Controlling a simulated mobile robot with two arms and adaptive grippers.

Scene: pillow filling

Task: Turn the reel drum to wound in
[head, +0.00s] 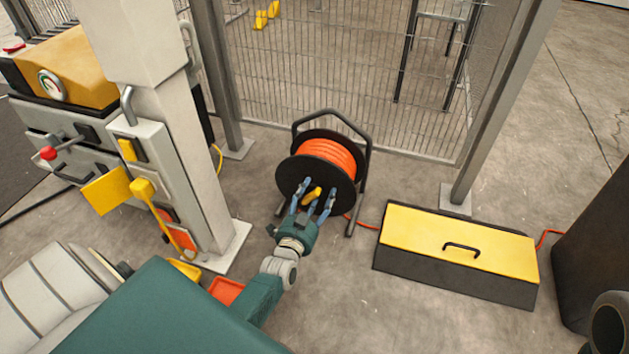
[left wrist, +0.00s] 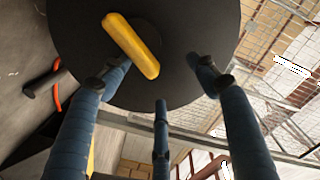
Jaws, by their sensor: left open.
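The reel drum (head: 334,155) has a black side disc and orange cable wound on it, and stands on the floor in a dark tubular frame (head: 366,170). A yellow handle (head: 312,195) sits on the disc's near face. My left gripper (head: 312,190) is at the disc with its blue fingers spread open around the handle. In the left wrist view the yellow handle (left wrist: 131,46) lies tilted on the black disc (left wrist: 190,50), between and beyond the open fingers. I cannot tell whether any finger touches it. My right gripper is not in view.
A black box with a yellow lid (head: 455,240) stands right of the reel. An orange cable (head: 367,225) runs along the floor towards it. A mesh fence (head: 320,80) is behind the reel. A grey post (head: 185,150) with yellow fittings stands to the left.

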